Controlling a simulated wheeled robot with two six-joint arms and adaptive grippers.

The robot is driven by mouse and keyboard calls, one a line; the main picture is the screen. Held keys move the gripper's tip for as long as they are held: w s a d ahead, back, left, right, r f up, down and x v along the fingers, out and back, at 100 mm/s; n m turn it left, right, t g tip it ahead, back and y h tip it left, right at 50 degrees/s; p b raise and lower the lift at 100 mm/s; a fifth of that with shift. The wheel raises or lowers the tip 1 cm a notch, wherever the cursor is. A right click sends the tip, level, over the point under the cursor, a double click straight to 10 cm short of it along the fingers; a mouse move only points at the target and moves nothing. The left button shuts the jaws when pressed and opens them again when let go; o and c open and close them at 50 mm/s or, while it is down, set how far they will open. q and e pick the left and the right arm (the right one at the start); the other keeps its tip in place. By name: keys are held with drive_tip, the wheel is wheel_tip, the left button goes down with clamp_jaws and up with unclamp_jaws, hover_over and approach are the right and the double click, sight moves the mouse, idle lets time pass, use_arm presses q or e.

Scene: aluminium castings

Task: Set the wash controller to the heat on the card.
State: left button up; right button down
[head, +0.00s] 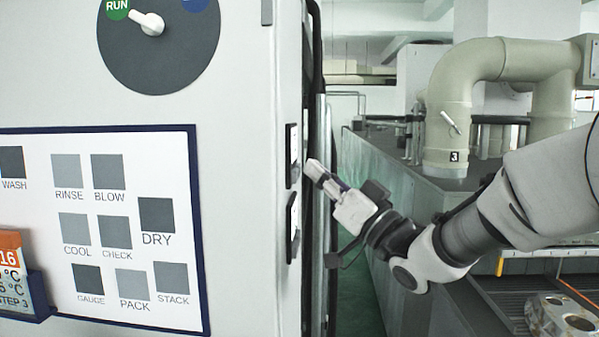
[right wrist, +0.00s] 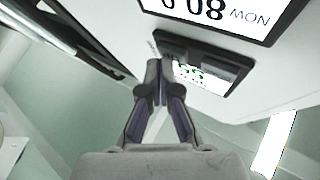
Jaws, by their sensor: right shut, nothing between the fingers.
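My right gripper (head: 312,168) is shut and empty beside the cabinet's side face. In the wrist view its fingertips (right wrist: 160,66) are close to the unit's frame; contact cannot be told. My left gripper is not in view.
Two dark-framed units, upper (head: 292,155) and lower (head: 293,227), are on the cabinet's side face, seen edge-on. A display reading "08 MON" (right wrist: 222,14) neighbours the green-digit unit. A rotary knob (head: 150,24) points to RUN. A metal casting (head: 562,318) lies at lower right.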

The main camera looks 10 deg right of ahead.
drive_tip(key=shift+w+a, duration=0.1)
drive_tip(key=shift+a, duration=0.25)
idle(0.8)
drive_tip(key=shift+d, duration=0.1)
drive_tip(key=shift+s+d+b, duration=0.2)
drive_tip(key=shift+d+b, duration=0.1)
drive_tip(key=shift+d, duration=0.4)
drive_tip(key=d, duration=0.2)
drive_tip(key=s+d, duration=0.1)
drive_tip(key=d, duration=0.1)
drive_tip(key=shift+s+d, duration=0.2)
drive_tip(key=shift+d, duration=0.15)
idle(0.4)
